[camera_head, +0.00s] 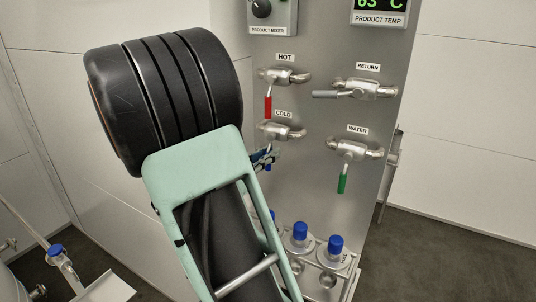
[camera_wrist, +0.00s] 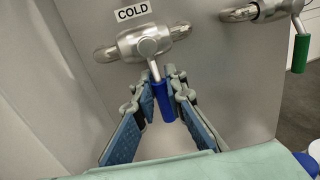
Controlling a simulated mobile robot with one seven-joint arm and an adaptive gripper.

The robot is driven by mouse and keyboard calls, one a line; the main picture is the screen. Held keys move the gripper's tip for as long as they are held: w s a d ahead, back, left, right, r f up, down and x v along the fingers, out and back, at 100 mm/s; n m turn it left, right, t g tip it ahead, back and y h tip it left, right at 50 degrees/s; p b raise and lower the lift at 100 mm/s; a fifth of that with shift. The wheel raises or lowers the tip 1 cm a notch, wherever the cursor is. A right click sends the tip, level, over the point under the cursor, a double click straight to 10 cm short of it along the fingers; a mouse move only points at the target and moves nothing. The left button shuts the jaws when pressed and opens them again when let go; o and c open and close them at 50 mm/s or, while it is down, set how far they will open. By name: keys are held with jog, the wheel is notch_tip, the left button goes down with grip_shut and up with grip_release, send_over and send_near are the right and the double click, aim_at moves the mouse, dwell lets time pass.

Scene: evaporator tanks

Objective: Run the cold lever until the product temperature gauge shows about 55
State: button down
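The cold valve (camera_head: 283,131), under its COLD label, sits on the grey panel. Its blue lever handle is clear in the wrist view (camera_wrist: 164,102), hanging down from the valve body with a slight slant to the right. My gripper (camera_wrist: 162,98) is at the handle, with a blue-padded finger on either side. The fingertips are drawn in close and appear shut on it. In the head view my gripper (camera_head: 265,157) is small and partly hidden behind my arm. The product temperature gauge (camera_head: 379,6) reads about 63 °C, its top cut off by the frame.
Above is the red hot lever (camera_head: 268,106). To the right are the grey return lever (camera_head: 326,94) and the green water lever (camera_head: 342,183). Blue-capped fittings (camera_head: 335,246) stand below. A product mixer knob (camera_head: 262,8) is at the top.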

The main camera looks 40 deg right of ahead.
jog(key=shift+r+n+p, duration=0.1)
jog(key=shift+n+p, duration=0.2)
jog(key=shift+p, duration=0.05)
jog(key=n+p, duration=0.2)
jog(key=s+n+h+p, duration=0.1)
jog(key=n+p, duration=0.1)
jog(key=p, duration=0.1)
jog(key=s+d+n+t+p, duration=0.1)
jog(key=n+p, duration=0.2)
jog(key=shift+s+r, duration=0.15)
jog(key=shift+r, duration=0.2)
dwell(0.3)
jog(key=c, duration=2)
grip_release()
jog(key=shift+o, duration=0.2)
jog(key=shift+a, duration=0.1)
